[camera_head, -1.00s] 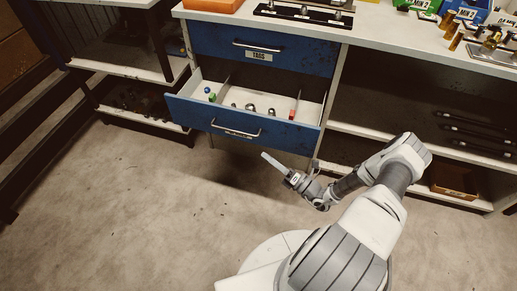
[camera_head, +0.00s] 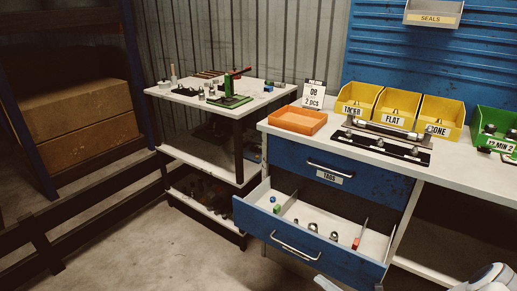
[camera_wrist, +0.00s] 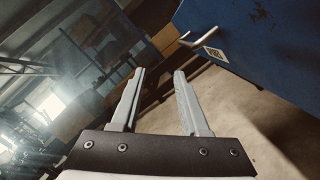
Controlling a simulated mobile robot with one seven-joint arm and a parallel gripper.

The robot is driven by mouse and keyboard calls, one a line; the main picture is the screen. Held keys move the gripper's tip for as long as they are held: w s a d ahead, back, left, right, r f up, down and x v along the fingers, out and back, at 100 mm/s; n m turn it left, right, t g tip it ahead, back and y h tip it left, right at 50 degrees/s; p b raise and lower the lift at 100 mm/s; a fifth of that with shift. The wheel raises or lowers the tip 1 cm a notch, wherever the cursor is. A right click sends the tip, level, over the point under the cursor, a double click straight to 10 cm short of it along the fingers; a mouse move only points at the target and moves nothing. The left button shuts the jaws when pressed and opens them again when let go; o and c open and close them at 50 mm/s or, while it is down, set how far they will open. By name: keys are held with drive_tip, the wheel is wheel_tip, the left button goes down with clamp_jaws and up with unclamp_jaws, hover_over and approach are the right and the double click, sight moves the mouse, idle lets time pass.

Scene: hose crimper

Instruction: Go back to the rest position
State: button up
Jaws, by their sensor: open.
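My gripper (camera_wrist: 158,76) is open and empty in the wrist view, its two pale fingers apart with the floor and dark shelving beyond. In the head view only a pale tip of it (camera_head: 327,284) shows at the bottom edge, in front of the open drawer. Part of my arm shows at the lower right corner. The blue lower drawer (camera_head: 262,228) is pulled out, with small blue and green pieces, several metal fittings and a red piece in its compartments. A blue drawer front (camera_wrist: 262,50) with a handle and label is close at the right in the wrist view.
The upper drawer (camera_head: 365,185) is shut. The bench top carries an orange tray (camera_head: 298,120), yellow bins (camera_head: 399,107) and a black fixture (camera_head: 380,147). A side table (camera_head: 215,100) holds a green press. Floor at the lower left is clear.

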drive_tip(key=s+a+r+n+g+h, duration=0.2)
drive_tip(key=a+r+n+g, duration=0.1)
drive_tip(key=r+n+g, duration=0.3)
drive_tip(key=s+a+r+n+g+h, duration=0.2)
drive_tip(key=s+r+n+g, duration=0.1)
drive_tip(key=r+n, duration=0.55)
drive_tip(key=s+a+r+n+g+h, duration=0.2)
drive_tip(key=a+r+n+g, duration=0.1)
drive_tip(key=r+n+g, duration=0.3)
drive_tip(key=s+r+n+t+h, duration=0.4)
drive_tip(key=s+r+n, duration=0.3)
drive_tip(key=r, duration=0.2)
drive_tip(key=s+r+n+t+h, duration=0.3)
drive_tip(key=s+r+n+h, duration=0.25)
drive_tip(key=r+n, duration=0.35)
wheel_tip(320, 180, up, 18)
drive_tip(key=d+p, duration=0.1)
drive_tip(key=p, duration=1.6)
drive_tip(key=shift+s+r+m+y+p, duration=0.15)
drive_tip(key=shift+s+m+y+p, duration=0.25)
drive_tip(key=shift+s+m+y, duration=0.05)
